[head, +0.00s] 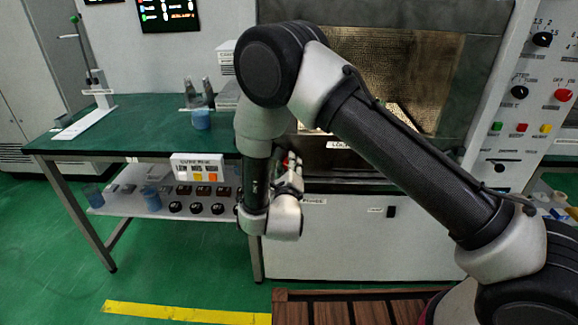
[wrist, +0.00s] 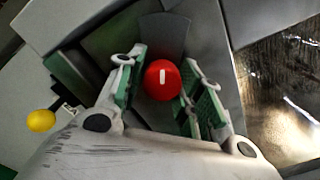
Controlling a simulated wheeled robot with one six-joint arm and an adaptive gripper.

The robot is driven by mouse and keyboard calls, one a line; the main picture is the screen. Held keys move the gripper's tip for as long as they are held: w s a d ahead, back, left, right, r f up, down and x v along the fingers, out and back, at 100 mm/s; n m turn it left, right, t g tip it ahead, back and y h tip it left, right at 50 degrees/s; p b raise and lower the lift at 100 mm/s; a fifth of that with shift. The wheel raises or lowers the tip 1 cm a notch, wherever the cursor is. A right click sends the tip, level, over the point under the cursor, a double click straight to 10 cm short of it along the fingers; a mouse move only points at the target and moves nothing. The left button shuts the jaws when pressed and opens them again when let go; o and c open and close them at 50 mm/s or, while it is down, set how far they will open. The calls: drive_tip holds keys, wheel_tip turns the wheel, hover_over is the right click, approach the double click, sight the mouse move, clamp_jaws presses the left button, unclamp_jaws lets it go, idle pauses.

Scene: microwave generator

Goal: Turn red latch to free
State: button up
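The red latch (wrist: 162,78) is a round red knob with a short white mark, nearly upright in the wrist view. My gripper (wrist: 165,64) is open, with one green-padded finger on each side of the knob. A gap shows at the left finger; the right finger is very close, and I cannot tell whether it touches. In the head view my gripper (head: 291,172) is at the oven front, below the chamber and left of the "LOCK" label (head: 340,145). My arm and gripper mostly hide the latch there.
A yellow knob (wrist: 41,120) lies left of the fingers in the wrist view. A green-topped table (head: 140,130) with a lower shelf of black knobs (head: 197,208) stands left. A control panel with another red knob (head: 564,95) stands right. A wooden slatted surface (head: 335,312) is in front.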

drive_tip(key=shift+w+r, duration=0.15)
drive_tip(key=shift+c, duration=0.3)
drive_tip(key=shift+n, duration=0.4)
drive_tip(key=n, duration=0.2)
drive_tip(key=shift+n, duration=0.4)
drive_tip(key=n, duration=0.5)
drive_tip(key=shift+w+r, duration=0.1)
drive_tip(key=n, duration=0.9)
drive_tip(key=shift+n, duration=0.3)
drive_tip(key=o, duration=1)
drive_tip(key=shift+w, duration=0.1)
drive_tip(key=shift+o, duration=0.2)
